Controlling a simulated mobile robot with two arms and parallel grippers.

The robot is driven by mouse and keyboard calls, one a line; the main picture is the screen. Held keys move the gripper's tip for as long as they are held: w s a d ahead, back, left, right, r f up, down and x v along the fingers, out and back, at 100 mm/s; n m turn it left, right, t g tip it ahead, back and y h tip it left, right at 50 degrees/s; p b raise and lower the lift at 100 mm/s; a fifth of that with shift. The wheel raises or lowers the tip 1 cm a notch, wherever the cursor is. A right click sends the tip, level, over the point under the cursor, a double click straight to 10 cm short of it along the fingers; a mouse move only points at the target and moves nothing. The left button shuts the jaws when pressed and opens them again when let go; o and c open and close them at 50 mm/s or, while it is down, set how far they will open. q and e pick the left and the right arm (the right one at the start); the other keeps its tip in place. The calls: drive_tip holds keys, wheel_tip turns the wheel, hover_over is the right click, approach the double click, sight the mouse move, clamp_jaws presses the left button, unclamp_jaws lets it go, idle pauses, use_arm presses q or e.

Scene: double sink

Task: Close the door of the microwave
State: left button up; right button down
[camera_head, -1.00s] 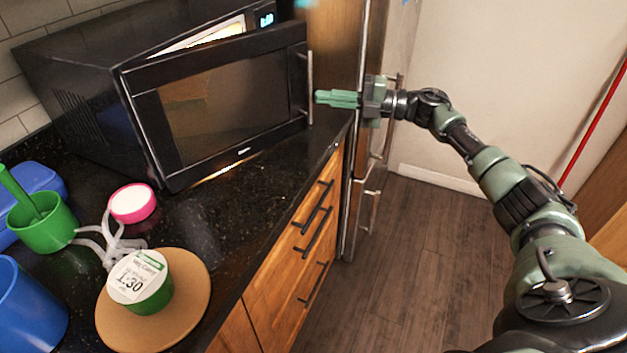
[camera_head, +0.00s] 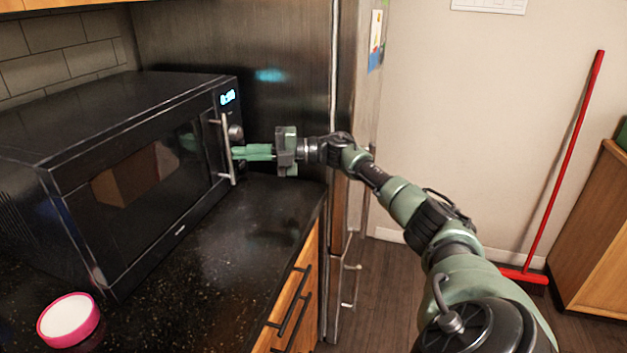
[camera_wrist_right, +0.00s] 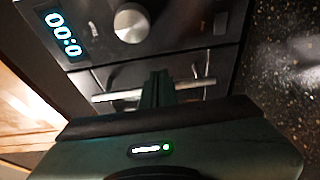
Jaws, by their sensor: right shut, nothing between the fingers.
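The black microwave (camera_head: 110,108) stands on the dark counter at the left of the head view. Its door (camera_head: 85,215) lies against the front of the body, and I see no gap between them. The silver door handle (camera_head: 227,160) is upright at the door's right edge. My right gripper (camera_head: 237,153) is shut and empty, with its green fingertips at the handle, touching or nearly so. In the right wrist view, the fingers (camera_wrist_right: 158,85) point at the handle (camera_wrist_right: 115,95), with the lit display (camera_wrist_right: 63,33) and knob (camera_wrist_right: 131,23) beyond. My left gripper is not in view.
The speckled counter (camera_head: 215,240) is clear in front of the microwave, apart from a pink-rimmed round container (camera_head: 68,320). A tall metal fridge (camera_head: 345,110) stands just right of the counter. A red broom (camera_head: 565,165) leans on the far wall.

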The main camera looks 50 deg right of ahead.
drive_tip(key=shift+w+a, duration=0.15)
idle(0.3)
wheel_tip(320, 180, up, 20)
drive_tip(key=p, duration=0.1)
idle(0.3)
